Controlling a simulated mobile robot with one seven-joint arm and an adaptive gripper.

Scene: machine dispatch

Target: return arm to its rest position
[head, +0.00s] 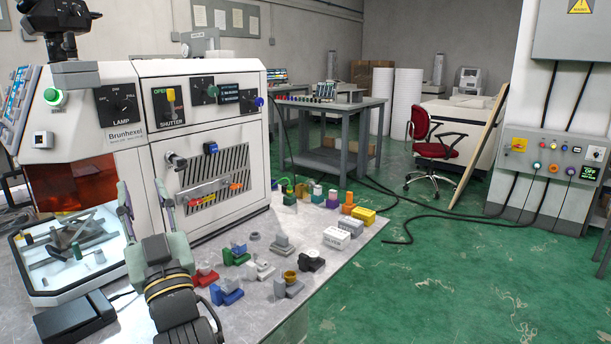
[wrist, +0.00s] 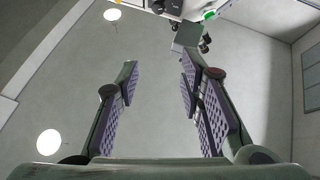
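My gripper (head: 143,200) is at the lower left of the head view, raised in front of the white machine (head: 210,140), with its fingers pointing up. The two fingers are spread apart with nothing between them. In the wrist view my gripper (wrist: 155,85) is also open and empty, with purple textured pads facing each other. Behind the fingers the wrist view shows mostly a plain grey surface with round lights. My arm enters from the bottom edge of the head view.
A grey worktable (head: 325,285) holds several small coloured parts (head: 230,290) right of my gripper. A red chair (head: 438,150), a back table (head: 335,105) and a cable (head: 400,240) on the green floor lie beyond. Open floor is at right.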

